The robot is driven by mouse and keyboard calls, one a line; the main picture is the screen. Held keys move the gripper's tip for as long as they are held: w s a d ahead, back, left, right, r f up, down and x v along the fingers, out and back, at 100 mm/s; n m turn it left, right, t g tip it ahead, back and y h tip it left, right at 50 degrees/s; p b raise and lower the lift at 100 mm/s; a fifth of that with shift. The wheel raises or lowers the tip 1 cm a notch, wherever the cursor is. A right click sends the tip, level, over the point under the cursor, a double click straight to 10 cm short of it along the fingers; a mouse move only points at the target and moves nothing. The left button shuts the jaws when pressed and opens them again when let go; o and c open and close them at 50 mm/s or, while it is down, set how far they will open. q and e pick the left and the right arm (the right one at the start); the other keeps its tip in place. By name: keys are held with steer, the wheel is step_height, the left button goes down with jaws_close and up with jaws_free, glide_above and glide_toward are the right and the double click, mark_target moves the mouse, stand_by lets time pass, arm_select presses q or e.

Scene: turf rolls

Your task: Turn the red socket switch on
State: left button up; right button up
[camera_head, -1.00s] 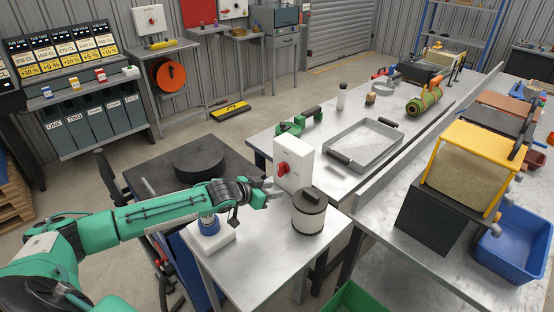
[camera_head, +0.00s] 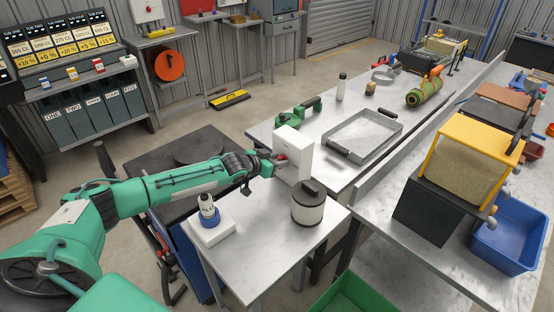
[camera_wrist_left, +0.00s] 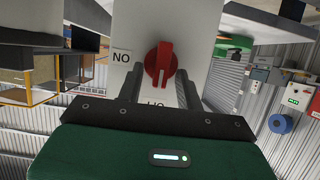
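The white socket box (camera_head: 298,146) stands upright at the back of the small metal table. Its red switch (camera_head: 282,158) is on the face towards my left arm, partly covered by the gripper. In the left wrist view the red switch (camera_wrist_left: 160,64) is a round knob with an upright grip bar, beside a "NO"-looking label and above a partly hidden one. My left gripper (camera_head: 277,163) is at the switch. In the wrist view its two fingers (camera_wrist_left: 159,78) are apart, one on each side of the knob; contact cannot be told. My right gripper is not in view.
A white block with a blue-based bottle (camera_head: 208,211) is at the table's left. A metal tray (camera_head: 362,138) and a green tool (camera_head: 298,113) lie on the bench behind.

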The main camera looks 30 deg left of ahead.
arm_select(q)
steer(key=c, duration=0.8)
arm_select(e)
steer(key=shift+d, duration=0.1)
